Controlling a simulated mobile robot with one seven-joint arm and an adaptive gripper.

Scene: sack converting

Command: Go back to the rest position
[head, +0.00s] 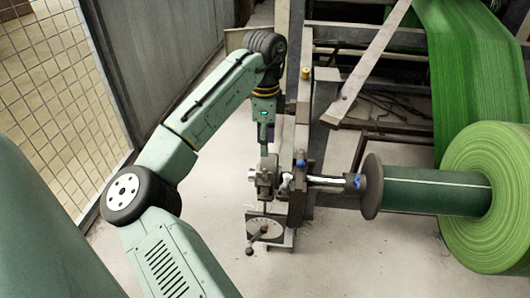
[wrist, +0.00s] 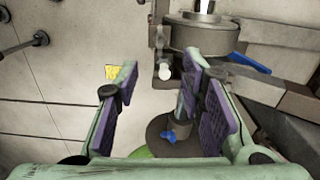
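My gripper shows in the wrist view (wrist: 160,80) with its two purple-padded fingers spread apart. Nothing is held between them. A grey round part with a light pin lies beyond the fingertips. In the head view my arm bends over from the left, and its wrist hangs beside the machine's upright frame, above a round dial plate with a lever (head: 264,228). The fingers are hard to make out there against the metal parts. I cannot tell from these views whether the gripper touches the frame.
A green roll (head: 492,198) sits on a dark green shaft (head: 430,193) with a round flange (head: 372,187) at right. Green woven web (head: 465,70) runs above it. A wire mesh fence (head: 60,95) stands at left. Pale floor (head: 345,260) is open in front.

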